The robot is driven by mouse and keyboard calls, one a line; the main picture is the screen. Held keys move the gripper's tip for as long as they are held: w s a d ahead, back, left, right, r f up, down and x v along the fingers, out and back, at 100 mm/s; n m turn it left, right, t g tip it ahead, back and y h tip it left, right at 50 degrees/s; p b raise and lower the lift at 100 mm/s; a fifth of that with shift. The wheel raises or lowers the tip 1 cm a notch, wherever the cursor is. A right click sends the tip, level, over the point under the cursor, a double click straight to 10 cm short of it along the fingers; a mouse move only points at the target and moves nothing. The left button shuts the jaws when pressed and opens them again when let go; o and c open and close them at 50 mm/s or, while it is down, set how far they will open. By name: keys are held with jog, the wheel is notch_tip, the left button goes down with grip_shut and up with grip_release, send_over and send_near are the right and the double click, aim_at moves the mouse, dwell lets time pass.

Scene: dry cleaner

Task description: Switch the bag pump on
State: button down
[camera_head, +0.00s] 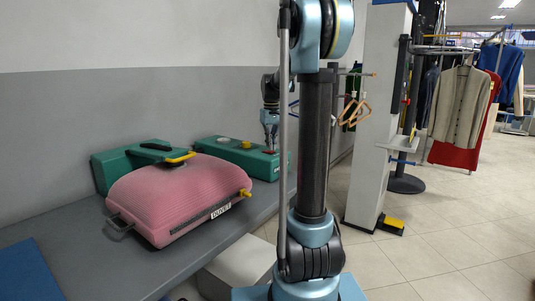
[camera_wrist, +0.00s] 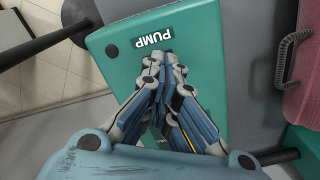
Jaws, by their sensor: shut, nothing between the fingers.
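The pump is a green box (camera_head: 222,152) at the back of the grey counter in the head view. In the wrist view the green pump top (camera_wrist: 118,68) bears a dark PUMP label (camera_wrist: 153,38). My gripper (camera_wrist: 166,62) is shut and empty there, its fingers together just below the label. The fingers hide the control beneath them.
A pink bag (camera_head: 165,205) labelled DUVET lies in front of the pump, with a second green unit (camera_head: 115,170) behind it. A white column (camera_head: 378,120) and clothes rails stand to the right.

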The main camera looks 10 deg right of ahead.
jog(key=shift+f, duration=0.55)
dwell(0.4)
jog(key=shift+r, duration=3.5)
jog(key=s+f+m+t, duration=0.1)
jog(key=s+f, duration=0.2)
jog(key=s, duration=0.7)
jog(key=s+f, duration=0.3)
jog(key=s, duration=0.7)
jog(key=s+f+m+t, duration=0.1)
jog(key=s+f, duration=1.5)
jog(key=s, duration=0.1)
jog(key=shift+m, duration=0.4)
jog(key=shift+a+f, duration=0.1)
